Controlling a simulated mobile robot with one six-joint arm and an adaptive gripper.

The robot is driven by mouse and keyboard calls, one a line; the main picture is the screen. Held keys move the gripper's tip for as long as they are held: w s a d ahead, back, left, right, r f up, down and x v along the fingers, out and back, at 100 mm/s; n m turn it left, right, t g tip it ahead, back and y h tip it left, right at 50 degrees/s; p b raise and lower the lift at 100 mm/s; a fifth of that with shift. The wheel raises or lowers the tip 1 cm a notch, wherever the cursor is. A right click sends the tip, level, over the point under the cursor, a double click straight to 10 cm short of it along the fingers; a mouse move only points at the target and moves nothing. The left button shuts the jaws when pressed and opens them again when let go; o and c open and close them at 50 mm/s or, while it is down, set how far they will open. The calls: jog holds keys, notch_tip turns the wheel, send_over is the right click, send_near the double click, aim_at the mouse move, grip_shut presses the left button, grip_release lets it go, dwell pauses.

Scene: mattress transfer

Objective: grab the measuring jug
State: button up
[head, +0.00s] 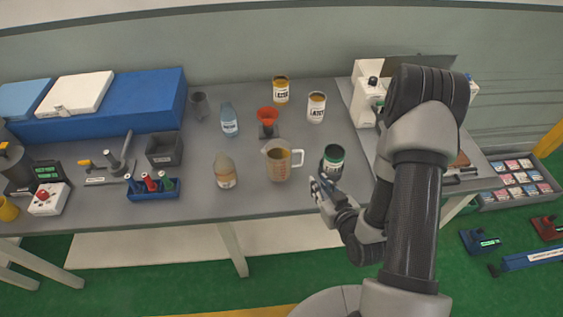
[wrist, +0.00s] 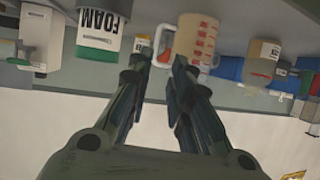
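The measuring jug (head: 278,160) stands upright on the grey workbench (head: 240,193), near its front edge. It is tan and see-through, with red markings and a white handle on its right side. In the wrist view the jug (wrist: 197,38) appears upside down beyond the fingertips, with its handle towards the gap between them. My gripper (head: 318,185) is at the bench's front edge, to the right of and nearer than the jug. In the wrist view its fingers (wrist: 160,68) are apart with nothing between them. It does not touch the jug.
A dark green-and-white foam can (head: 333,160) stands close to my gripper, right of the jug. Cans and a blue bottle (head: 229,120) stand further back.

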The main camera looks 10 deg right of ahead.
jog(key=w+f+b, duration=0.1)
jog(key=w+b, duration=0.1)
jog(key=b, duration=0.9)
send_near(302, 159)
jog(key=x, duration=0.5)
jog(key=shift+s+a+f, duration=0.15)
jog(key=shift+s+f, duration=0.05)
jog(key=shift+f, duration=0.1)
jog(key=shift+r+b+x, duration=0.1)
jog(key=shift+b+x, duration=0.45)
jog(key=shift+x, duration=0.95)
jog(key=shift+r+b+x, duration=0.15)
jog(key=shift+b+x, duration=0.4)
jog(key=shift+x, duration=0.95)
jog(key=shift+w, duration=0.1)
grip_shut()
jog(key=shift+r, duration=0.15)
